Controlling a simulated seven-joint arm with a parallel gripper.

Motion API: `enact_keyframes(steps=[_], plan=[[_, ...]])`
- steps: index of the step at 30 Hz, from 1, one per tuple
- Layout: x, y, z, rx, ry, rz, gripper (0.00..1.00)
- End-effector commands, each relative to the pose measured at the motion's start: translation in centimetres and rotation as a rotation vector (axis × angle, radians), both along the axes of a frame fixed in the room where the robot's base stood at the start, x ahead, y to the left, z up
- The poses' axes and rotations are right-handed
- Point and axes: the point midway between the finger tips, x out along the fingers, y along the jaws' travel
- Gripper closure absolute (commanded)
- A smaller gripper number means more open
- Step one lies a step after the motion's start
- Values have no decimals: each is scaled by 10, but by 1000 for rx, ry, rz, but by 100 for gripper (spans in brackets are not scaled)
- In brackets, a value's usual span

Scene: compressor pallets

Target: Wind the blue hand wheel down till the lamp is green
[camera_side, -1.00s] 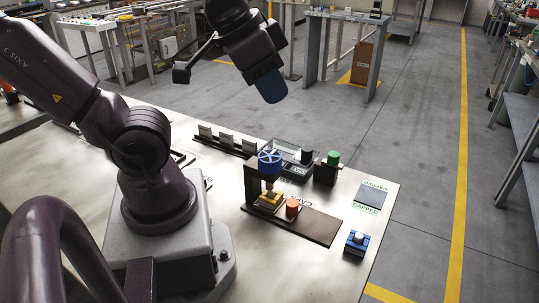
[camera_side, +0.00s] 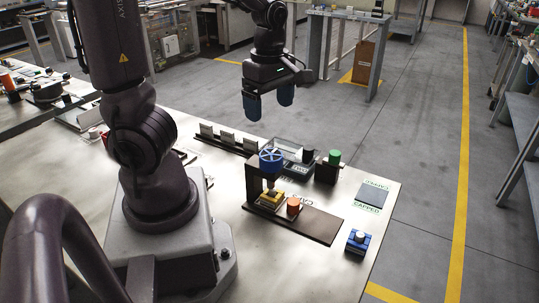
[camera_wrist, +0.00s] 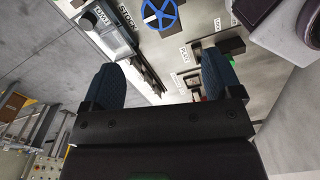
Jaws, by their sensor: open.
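The blue hand wheel (camera_side: 270,159) lies flat on top of a dark press frame (camera_side: 253,185) on the table; it also shows at the top of the wrist view (camera_wrist: 160,12). A yellow block (camera_side: 271,199) sits under the press. My gripper (camera_side: 269,100) is open and empty, its two blue fingers pointing down, above and apart from the wheel. Both fingers also show in the wrist view (camera_wrist: 163,80).
An orange cylinder (camera_side: 293,205) stands on the dark baseplate (camera_side: 318,225) beside the press. A clear-sided tray (camera_side: 290,149) and a row of small dark holders (camera_side: 227,140) lie behind. A dark pad (camera_side: 371,196) marked CAPPED is at right. The table front is bare.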

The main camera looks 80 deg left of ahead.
Motion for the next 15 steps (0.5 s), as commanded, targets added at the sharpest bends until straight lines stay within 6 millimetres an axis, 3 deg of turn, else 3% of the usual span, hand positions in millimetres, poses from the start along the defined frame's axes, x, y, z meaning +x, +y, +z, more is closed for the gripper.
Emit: enact_keyframes(steps=[7, 15], plan=[[0, -1, -10, -3, 5, 84, 16], [-2, -1, -50, 0, 9, 83, 16]])
